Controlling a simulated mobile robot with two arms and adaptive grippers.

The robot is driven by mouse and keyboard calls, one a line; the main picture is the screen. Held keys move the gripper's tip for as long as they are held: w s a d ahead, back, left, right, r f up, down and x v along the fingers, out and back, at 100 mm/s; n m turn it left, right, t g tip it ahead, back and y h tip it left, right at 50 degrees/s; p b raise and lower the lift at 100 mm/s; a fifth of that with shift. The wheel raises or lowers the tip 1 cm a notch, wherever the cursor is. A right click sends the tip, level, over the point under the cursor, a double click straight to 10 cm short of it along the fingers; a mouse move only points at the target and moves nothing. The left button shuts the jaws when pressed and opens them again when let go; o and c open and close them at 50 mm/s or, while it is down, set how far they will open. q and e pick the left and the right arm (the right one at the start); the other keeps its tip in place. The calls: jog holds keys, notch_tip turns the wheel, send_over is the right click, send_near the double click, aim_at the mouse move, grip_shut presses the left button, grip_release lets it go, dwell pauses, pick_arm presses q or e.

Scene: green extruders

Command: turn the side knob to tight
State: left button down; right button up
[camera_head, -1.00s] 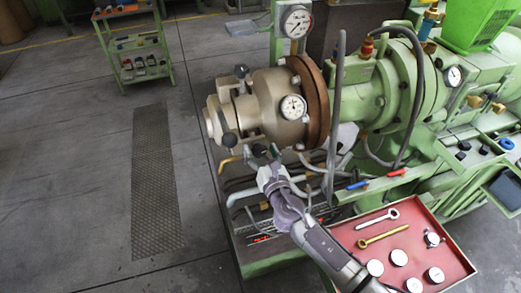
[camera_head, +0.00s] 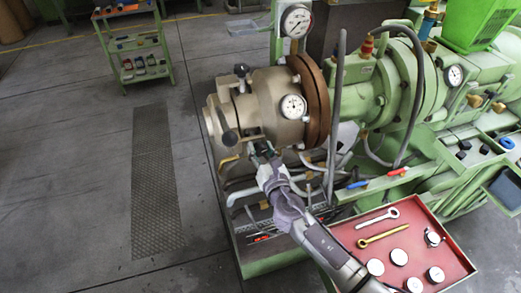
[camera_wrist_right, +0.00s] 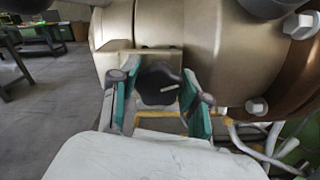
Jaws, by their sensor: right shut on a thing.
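The side knob is a black lobed knob (camera_wrist_right: 158,84) on the side of the beige metal extruder head (camera_head: 270,100). In the right wrist view a small light mark shows on its face. My right gripper (camera_head: 262,151) reaches up to the head from below. In the wrist view its two fingers with green pads (camera_wrist_right: 158,98) stand on either side of the knob, shut on it. In the head view the fingers mostly hide this knob. My left gripper is in neither view.
Two other black knobs, one on top (camera_head: 241,70) and one at the lower left (camera_head: 229,138), stick out of the head. A dial gauge (camera_head: 293,107) sits close by. A red tray (camera_head: 445,255) with wrenches and gauges lies right of my arm. Open floor lies left.

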jog(key=m+b, duration=0.1)
jog(key=m, duration=0.1)
jog(key=m+b, duration=0.1)
jog(key=m, duration=0.2)
jog(key=shift+d+f, duration=0.1)
jog(key=shift+f, duration=0.1)
jog(key=m+b, duration=0.1)
jog(key=m, duration=0.4)
jog(key=shift+m+b, duration=0.4)
jog(key=m+b, duration=0.1)
jog(key=m, duration=0.4)
jog(key=shift+f, duration=0.15)
jog(key=m, duration=0.6)
jog(key=shift+f, duration=0.1)
jog(key=o, duration=1.2)
jog(key=shift+c, duration=0.2)
jog(key=shift+s, duration=0.1)
jog(key=v, duration=1.2)
